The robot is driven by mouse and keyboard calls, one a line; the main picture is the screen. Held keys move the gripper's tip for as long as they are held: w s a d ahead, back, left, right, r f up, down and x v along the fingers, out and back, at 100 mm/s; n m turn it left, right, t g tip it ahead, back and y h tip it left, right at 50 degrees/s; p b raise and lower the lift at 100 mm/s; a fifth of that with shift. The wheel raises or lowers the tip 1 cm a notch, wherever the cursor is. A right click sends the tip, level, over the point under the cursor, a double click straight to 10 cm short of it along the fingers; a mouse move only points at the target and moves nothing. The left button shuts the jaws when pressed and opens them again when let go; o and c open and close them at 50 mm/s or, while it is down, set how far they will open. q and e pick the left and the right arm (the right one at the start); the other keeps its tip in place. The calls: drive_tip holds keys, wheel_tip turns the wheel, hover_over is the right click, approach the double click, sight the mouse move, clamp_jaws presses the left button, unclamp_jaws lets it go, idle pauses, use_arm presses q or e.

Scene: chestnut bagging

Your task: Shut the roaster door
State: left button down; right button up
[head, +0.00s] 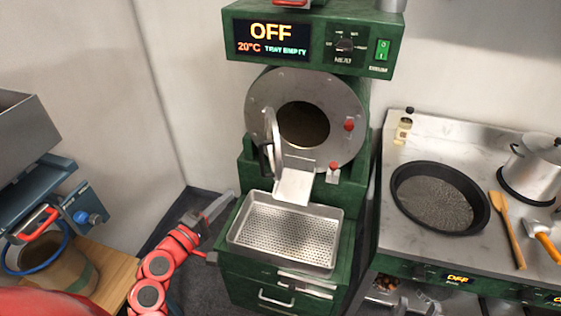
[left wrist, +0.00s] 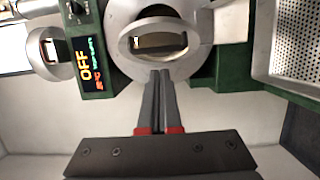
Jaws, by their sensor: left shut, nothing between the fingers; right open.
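The roaster (head: 310,165) is green, with a round metal front and a dark opening. Its round door (head: 273,138) stands open, seen nearly edge-on at the left of the opening, with a dark handle on its left side. The door also shows in the left wrist view as a tilted metal ring (left wrist: 127,42) around a window. My left gripper (head: 232,196) is low and left of the door, beside the tray. Its fingers (left wrist: 160,73) are shut, empty and pointed toward the door; contact is not clear. My right gripper cannot be made out.
A perforated metal tray (head: 236,238) sits below the roaster's chute (head: 293,188). The display reads OFF and TRAY EMPTY. A counter at right holds a black pan (head: 397,190), a pot (head: 535,165) and a wooden spoon (head: 510,230). A bucket (head: 80,280) stands at left.

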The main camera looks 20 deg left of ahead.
use_arm(q)
drive_tip(key=p, duration=0.5)
approach(276, 166)
drive_tip(key=w+a, duration=0.2)
drive_tip(key=w, duration=0.3)
drive_tip(key=d, duration=0.2)
drive_tip(key=shift+w+d+h+p, duration=0.2)
drive_tip(key=shift+d+h+p, duration=0.1)
drive_tip(key=shift+p, duration=0.05)
drive_tip(key=shift+w+d, duration=0.15)
drive_tip(key=shift+d, duration=0.3)
drive_tip(key=shift+w+f, duration=0.1)
